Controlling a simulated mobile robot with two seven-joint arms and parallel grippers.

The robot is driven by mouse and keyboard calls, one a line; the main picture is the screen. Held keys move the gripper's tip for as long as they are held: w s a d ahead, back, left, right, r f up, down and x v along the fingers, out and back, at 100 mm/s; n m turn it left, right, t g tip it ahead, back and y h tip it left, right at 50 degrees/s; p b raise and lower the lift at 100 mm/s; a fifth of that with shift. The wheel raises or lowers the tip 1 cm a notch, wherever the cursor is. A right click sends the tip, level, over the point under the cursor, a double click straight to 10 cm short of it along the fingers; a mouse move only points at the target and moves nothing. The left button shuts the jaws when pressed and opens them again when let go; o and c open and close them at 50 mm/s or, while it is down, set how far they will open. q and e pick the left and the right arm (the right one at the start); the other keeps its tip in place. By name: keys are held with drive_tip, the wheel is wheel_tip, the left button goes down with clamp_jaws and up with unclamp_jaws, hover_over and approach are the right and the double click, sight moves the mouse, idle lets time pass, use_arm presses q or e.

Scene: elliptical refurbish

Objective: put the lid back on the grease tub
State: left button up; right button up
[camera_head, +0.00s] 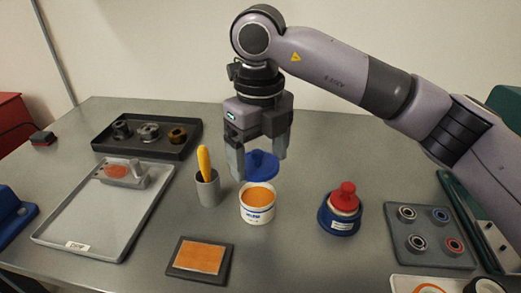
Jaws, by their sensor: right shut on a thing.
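The grease tub (257,207) is white with orange grease showing at its open top. It stands upright on the table near the middle. The blue lid (262,164) is held by my right gripper (260,162), which is shut on it. The lid is above and slightly behind the tub, apart from it as far as I can tell. My left gripper is not in view.
A grey cup (208,188) with a yellow-handled tool stands left of the tub. An orange pad (199,260) lies in front. A blue pot with a red top (340,209) stands to the right. Trays (75,240) lie left, and a bearing tray (430,256) lies right.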

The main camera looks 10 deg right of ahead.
drive_tip(key=shift+f+b, duration=0.45)
drive_tip(key=shift+f, duration=0.25)
wheel_tip(320, 180, down, 4)
drive_tip(key=b, duration=0.3)
drive_tip(key=shift+f, duration=0.2)
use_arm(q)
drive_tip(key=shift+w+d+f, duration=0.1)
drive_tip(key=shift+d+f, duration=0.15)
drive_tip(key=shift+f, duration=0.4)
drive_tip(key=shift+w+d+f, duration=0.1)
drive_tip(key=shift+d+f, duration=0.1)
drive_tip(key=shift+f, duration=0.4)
use_arm(e)
drive_tip(key=shift+f, duration=0.1)
use_arm(q)
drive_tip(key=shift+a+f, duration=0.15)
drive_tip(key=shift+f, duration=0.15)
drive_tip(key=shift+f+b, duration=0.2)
drive_tip(key=shift+b, duration=0.2)
use_arm(e)
drive_tip(key=shift+f, duration=0.15)
drive_tip(key=o, duration=0.9)
drive_tip(key=shift+c, duration=0.2)
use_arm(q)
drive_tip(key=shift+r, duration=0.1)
